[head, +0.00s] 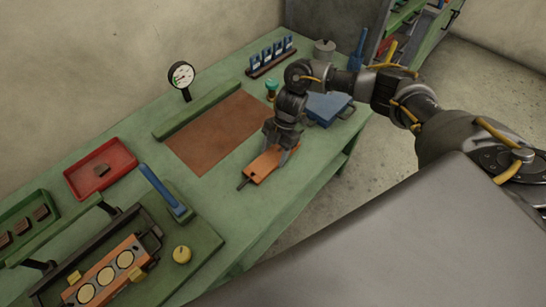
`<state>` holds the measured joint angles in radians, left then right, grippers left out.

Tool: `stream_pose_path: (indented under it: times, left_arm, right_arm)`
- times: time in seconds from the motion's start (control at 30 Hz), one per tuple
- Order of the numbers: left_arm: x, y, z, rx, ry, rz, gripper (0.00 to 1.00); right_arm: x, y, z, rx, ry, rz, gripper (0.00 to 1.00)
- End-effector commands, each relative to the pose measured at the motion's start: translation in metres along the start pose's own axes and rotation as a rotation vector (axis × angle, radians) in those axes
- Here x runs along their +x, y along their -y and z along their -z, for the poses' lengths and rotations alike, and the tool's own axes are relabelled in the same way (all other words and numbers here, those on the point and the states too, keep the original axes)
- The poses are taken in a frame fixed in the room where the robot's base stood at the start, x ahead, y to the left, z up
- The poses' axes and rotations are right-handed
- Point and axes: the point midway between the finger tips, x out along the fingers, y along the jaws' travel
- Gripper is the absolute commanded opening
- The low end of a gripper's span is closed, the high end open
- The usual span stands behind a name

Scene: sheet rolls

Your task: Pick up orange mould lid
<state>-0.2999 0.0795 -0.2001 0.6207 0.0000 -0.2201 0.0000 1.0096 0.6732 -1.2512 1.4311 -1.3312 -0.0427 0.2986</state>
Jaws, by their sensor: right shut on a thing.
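The orange mould lid (262,168) is a flat orange plate on the green bench, near its front edge, with a small dark tab at its left end. My right gripper (281,153) reaches down over the lid's right end and is shut on it. The fingers hide part of that end. I cannot tell whether the lid touches the bench. An orange mould (107,265) with three round cream faces sits in a dark frame at the lower left. My left gripper is not in view.
A brown mat (215,133) lies behind the lid. A blue box (328,108) stands right of the gripper.

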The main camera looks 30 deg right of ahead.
Motion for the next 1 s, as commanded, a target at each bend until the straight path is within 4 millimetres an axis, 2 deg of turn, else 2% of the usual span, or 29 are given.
stream_pose_path:
  times: [0.03,0.13,0.4,0.57,0.73,1.0]
  left_arm:
    - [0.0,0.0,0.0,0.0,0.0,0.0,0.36]
    - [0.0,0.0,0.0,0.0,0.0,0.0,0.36]
    - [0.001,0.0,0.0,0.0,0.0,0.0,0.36]
    - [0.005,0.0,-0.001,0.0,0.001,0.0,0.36]
    - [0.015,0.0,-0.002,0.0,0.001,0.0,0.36]
    - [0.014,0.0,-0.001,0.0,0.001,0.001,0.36]
  right_arm:
    - [0.0,0.0,0.0,0.0,0.0,0.0,0.21]
    - [-0.002,-0.001,0.001,-0.001,-0.001,-0.002,0.1]
    - [-0.002,-0.001,0.001,-0.002,-0.001,-0.003,0.1]
    - [-0.009,-0.002,0.004,-0.002,-0.001,-0.004,0.1]
    - [-0.032,0.001,0.013,-0.004,-0.001,-0.006,0.1]
    - [-0.083,0.044,0.029,-0.006,0.003,-0.007,0.1]
